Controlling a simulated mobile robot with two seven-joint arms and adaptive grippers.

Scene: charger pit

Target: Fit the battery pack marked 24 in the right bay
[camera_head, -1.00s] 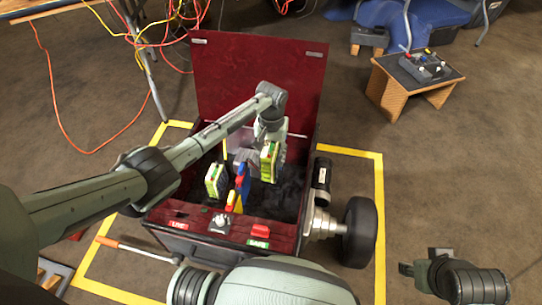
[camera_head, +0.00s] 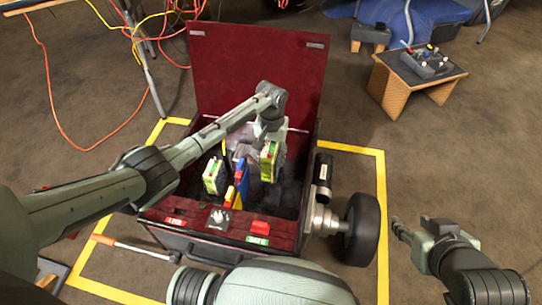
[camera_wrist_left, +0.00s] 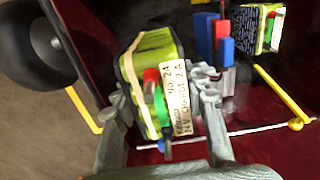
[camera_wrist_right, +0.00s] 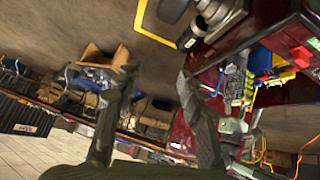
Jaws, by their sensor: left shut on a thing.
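The battery pack (camera_head: 269,160) is yellow-green, with a pale label, a red part and a green part on its end. In the left wrist view the pack (camera_wrist_left: 150,65) has writing on its label that seems to include 24. My left gripper (camera_wrist_left: 163,85) is shut on it, one finger on each side. The pack is upright over the right part of the red chest (camera_head: 190,222); whether it touches the floor there is hidden. My right gripper (camera_head: 412,228) is open and empty, right of the chest and its wheel; its spread fingers show in the right wrist view (camera_wrist_right: 158,78).
A second green pack (camera_head: 213,177) stands in the left part of the chest. Blue, red and yellow pieces (camera_head: 240,180) stand between the packs. A knob (camera_head: 217,217) and a red switch (camera_head: 261,227) sit on the front ledge. A black wheel (camera_head: 361,230) stands at right.

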